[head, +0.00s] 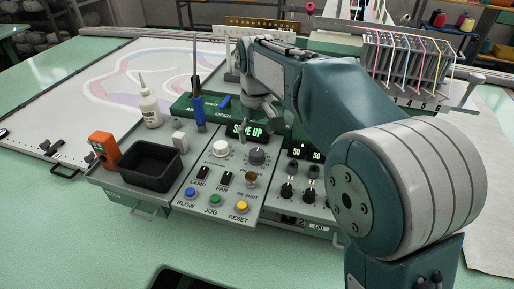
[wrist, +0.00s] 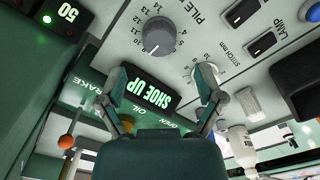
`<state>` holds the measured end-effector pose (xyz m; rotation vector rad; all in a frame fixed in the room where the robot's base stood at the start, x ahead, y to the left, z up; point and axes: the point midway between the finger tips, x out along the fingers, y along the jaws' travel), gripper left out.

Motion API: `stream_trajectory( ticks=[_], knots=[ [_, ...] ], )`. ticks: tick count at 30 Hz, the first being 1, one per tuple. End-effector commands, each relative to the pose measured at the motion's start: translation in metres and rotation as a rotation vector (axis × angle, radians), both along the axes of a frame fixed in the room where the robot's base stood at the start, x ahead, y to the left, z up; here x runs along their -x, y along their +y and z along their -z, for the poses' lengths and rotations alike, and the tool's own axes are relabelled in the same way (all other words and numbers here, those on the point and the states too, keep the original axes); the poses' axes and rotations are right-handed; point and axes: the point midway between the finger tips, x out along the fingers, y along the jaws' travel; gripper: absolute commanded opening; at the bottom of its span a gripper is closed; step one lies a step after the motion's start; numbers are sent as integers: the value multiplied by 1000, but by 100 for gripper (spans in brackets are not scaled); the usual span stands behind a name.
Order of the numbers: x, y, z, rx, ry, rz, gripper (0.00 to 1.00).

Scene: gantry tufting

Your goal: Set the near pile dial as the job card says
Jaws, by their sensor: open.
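A dark grey ridged knob (wrist: 158,37) with a pale pointer line and a scale around it sits by the word PILE in the wrist view. It also shows on the console in the head view (head: 257,157). My gripper (wrist: 166,82) is open and empty, its fingers apart in front of the SHOE UP display (wrist: 152,94), with the knob beyond the fingertips. The head view shows black knobs (head: 287,191) below two green 50 readouts (head: 297,151); their labels are unreadable. I cannot tell which knob is the near pile dial. I cannot make out a job card.
A white stitch knob (head: 221,148) is beside the grey knob, partly behind a finger in the wrist view. LAMP (head: 203,173) and FAN (head: 226,179) switches and coloured buttons are nearby.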

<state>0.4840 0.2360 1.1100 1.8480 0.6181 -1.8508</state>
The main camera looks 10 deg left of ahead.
Motion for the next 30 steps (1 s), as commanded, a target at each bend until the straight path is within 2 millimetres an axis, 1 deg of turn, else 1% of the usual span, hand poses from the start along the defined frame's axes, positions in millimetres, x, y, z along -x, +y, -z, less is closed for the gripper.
stream_trajectory(
  ticks=[1,3,6,9,13,20,22,23,26,30],
  knots=[
    [-1,1,-11,-2,-4,0,87],
    [-1,1,-24,-1,-3,0,87],
    [-2,1,-39,-1,-3,0,87],
    [-2,1,-48,0,-1,0,87],
    [-1,1,-52,1,1,0,87],
    [-1,1,-52,1,1,0,87],
    [0,-2,-54,-1,-3,6,87],
    [1,-5,-55,-3,-8,12,87],
    [11,-26,-64,-17,-35,50,87],
    [34,-68,-74,-44,-92,133,87]
  ],
)
